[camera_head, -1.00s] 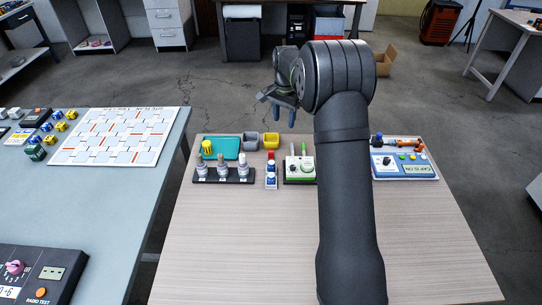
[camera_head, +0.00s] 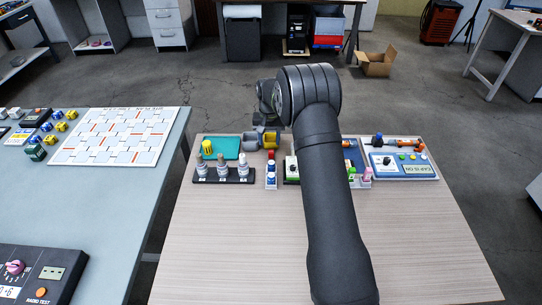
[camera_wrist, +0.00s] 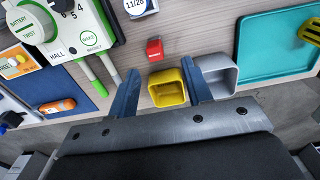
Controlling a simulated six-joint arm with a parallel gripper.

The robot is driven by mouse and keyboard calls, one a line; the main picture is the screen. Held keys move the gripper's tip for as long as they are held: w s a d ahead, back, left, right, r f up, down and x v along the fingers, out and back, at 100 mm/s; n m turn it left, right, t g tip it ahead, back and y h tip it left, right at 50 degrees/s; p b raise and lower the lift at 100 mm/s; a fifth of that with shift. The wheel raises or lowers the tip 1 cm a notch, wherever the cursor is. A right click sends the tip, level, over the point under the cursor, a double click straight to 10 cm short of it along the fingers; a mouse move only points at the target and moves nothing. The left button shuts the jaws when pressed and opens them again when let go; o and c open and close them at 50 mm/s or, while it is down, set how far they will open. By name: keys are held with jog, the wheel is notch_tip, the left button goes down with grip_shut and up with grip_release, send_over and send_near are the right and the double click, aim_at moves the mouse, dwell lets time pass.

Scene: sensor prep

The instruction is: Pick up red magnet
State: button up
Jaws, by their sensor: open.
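The red magnet (camera_wrist: 154,48) is a small red block on the wooden table top, just past the yellow bin in the wrist view. It also shows in the head view (camera_head: 271,155), between the yellow bin and a blue-and-white item. My gripper (camera_wrist: 160,67) is open, with its two blue fingers apart and nothing held. In the wrist view the fingers stand either side of the yellow bin, and the magnet appears beyond the fingertips. In the head view my gripper (camera_head: 268,132) is at the table's far edge, over the bins, partly hidden by my arm.
The yellow bin (camera_wrist: 168,90) and grey bin (camera_wrist: 216,72) adjoin the magnet. A teal tray (camera_wrist: 278,45) lies to the right. The Hall tester (camera_wrist: 75,25) and a blue mat (camera_wrist: 60,87) are to the left. In the head view, bare table (camera_head: 230,245) lies in front.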

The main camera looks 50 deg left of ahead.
aim_at(271, 151)
jog(key=f, duration=0.7)
jog(key=shift+w+d+f, duration=0.1)
jog(key=shift+w+d, duration=0.1)
jog(key=shift+d, duration=0.1)
jog(key=shift+c, duration=0.4)
grip_shut()
